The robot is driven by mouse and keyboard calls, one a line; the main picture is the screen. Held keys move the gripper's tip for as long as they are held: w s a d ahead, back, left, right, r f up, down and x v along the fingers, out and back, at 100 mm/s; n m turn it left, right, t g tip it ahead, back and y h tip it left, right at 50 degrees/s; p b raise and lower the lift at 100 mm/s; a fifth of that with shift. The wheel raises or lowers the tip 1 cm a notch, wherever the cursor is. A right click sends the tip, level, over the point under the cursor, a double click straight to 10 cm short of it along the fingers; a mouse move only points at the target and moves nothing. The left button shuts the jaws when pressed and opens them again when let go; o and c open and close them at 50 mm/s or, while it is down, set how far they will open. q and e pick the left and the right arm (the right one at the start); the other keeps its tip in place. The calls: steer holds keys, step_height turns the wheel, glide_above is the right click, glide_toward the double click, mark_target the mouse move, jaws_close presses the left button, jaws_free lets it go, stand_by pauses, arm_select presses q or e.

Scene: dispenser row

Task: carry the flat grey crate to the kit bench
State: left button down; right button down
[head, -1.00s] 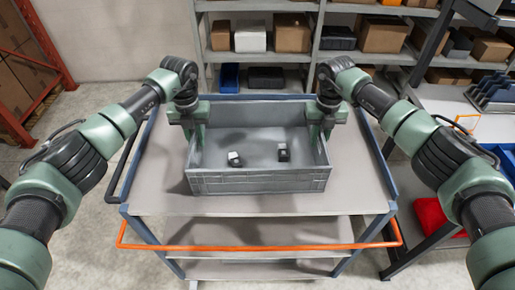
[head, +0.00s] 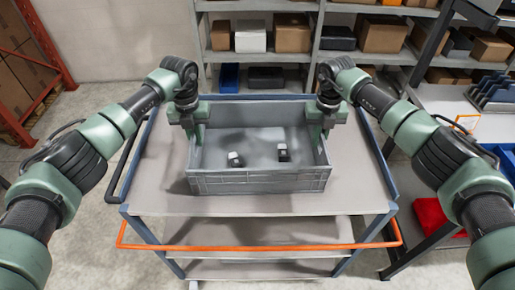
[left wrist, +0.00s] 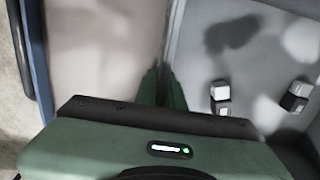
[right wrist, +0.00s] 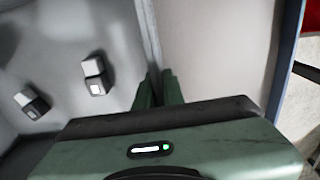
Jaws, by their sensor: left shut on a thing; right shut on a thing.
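The flat grey crate (head: 258,182) is over the top of a cart in the head view; I cannot tell whether it touches the top. Two small black-and-white items lie inside it, one on the left (head: 236,159) and one on the right (head: 283,153). My left gripper (head: 197,135) is shut on the crate's left wall, and the wall runs between its fingers in the left wrist view (left wrist: 165,88). My right gripper (head: 318,130) is shut on the right wall, also seen in the right wrist view (right wrist: 158,88).
The cart (head: 160,190) has blue edges and an orange front bar (head: 260,247). Shelves with boxes (head: 292,33) stand behind it. At right is a grey bench (head: 450,105) with a rack (head: 492,92) and a red bin (head: 432,217). Orange racking (head: 45,45) stands at left.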

arm_select(q)
steer(key=shift+w+r, duration=0.1)
steer(key=shift+r, duration=0.05)
arm_select(e)
steer(key=shift+r, duration=0.15)
stand_by(0.5)
